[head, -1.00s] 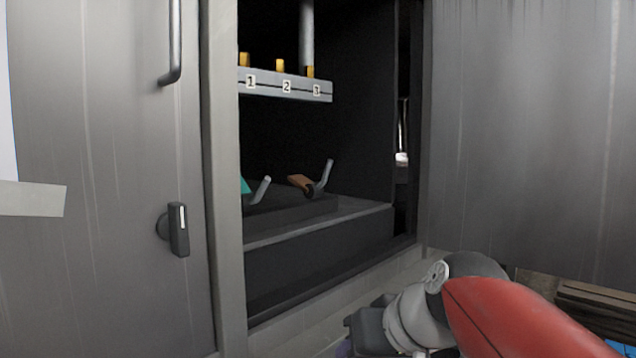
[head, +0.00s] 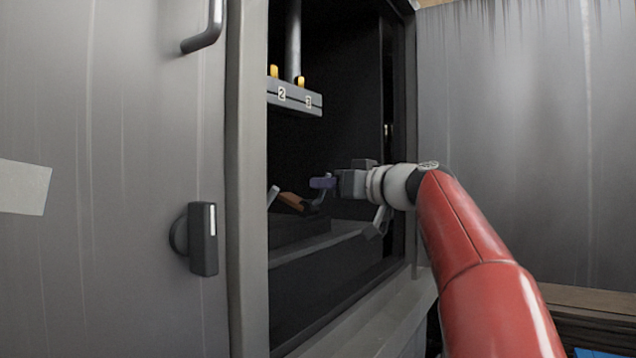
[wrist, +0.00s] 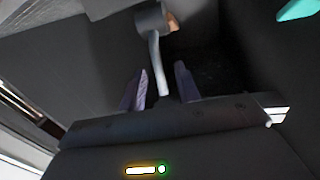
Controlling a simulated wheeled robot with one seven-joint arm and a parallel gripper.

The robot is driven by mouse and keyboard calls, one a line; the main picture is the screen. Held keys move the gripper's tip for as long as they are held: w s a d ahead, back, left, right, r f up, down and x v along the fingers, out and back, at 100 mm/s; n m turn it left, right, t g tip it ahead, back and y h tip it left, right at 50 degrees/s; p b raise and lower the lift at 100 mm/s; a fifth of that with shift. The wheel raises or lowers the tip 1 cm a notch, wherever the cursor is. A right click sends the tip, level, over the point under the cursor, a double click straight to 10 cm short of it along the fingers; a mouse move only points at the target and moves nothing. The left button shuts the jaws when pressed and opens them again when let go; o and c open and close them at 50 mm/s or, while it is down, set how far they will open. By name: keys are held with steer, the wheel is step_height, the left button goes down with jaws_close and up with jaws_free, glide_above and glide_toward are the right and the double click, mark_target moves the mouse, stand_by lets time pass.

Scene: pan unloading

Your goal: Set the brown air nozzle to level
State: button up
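The brown air nozzle (head: 291,201) is inside the open cabinet, its left end higher in the head view. Its grey lever (head: 322,197) rises from its right end. My gripper (head: 322,183) reaches in from the right, at the lever's top. In the wrist view, the lever (wrist: 158,65) stands between the two purple fingers of my gripper (wrist: 160,80), with gaps on both sides, so it is open around the lever. Only a small part of the brown nozzle (wrist: 172,22) shows there, behind a grey pivot.
A second grey lever (head: 272,196) stands left of the brown nozzle; a teal piece (wrist: 297,8) shows in the wrist view's corner. A numbered bar (head: 295,97) hangs above. The cabinet's left door (head: 110,120) and right panel (head: 520,130) flank the opening.

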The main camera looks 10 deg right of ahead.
mark_target(319, 197)
steer(key=shift+x, duration=1.55)
steer(key=shift+c, duration=0.4)
jaws_close()
